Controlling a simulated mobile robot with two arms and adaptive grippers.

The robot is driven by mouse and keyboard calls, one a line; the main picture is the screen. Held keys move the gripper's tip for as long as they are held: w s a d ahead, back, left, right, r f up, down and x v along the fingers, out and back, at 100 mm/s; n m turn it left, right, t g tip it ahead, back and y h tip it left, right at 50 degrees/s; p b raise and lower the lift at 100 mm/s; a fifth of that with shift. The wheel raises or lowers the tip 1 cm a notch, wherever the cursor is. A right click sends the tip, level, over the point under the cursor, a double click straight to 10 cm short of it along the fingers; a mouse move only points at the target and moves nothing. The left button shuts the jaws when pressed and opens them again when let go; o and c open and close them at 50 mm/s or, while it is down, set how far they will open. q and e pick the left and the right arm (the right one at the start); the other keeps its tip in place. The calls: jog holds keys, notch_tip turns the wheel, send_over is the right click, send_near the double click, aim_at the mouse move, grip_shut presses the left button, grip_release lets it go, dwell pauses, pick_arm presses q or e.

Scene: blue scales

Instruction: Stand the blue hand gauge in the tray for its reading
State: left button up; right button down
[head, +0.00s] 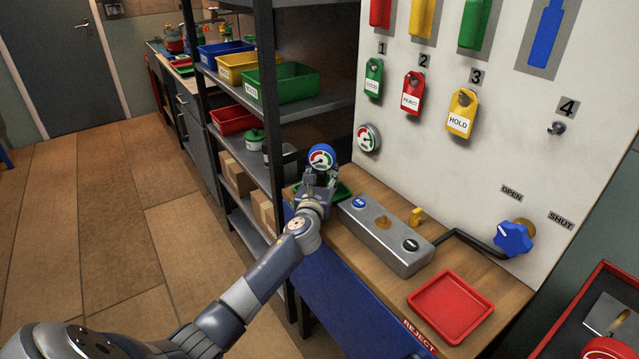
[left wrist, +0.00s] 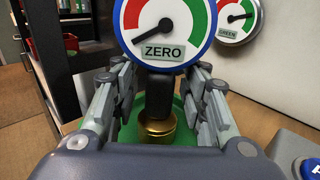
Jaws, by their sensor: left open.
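The blue hand gauge (head: 321,157) stands upright at the bench's far left end, over the green tray (head: 343,190). In the left wrist view, the gauge (left wrist: 165,25) has a blue rim, a red and green dial marked ZERO, a dark stem and a brass foot. The foot appears to rest in the green tray (left wrist: 128,132). My left gripper (head: 320,178) is open, with its fingers on either side of the stem; small gaps show in the left wrist view (left wrist: 158,92). The gripper hides part of the tray and gauge in the head view. My right gripper is out of view.
A grey box with buttons (head: 385,235) and a red tray (head: 450,307) stand along the bench. A wall dial (head: 368,138) is behind the gauge. Tags (head: 412,94) hang on the white panel above. A shelf rack (head: 262,90) with bins borders the bench's left end.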

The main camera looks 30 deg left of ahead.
pick_arm(q)
jog(key=v, duration=1.2)
dwell(1.1)
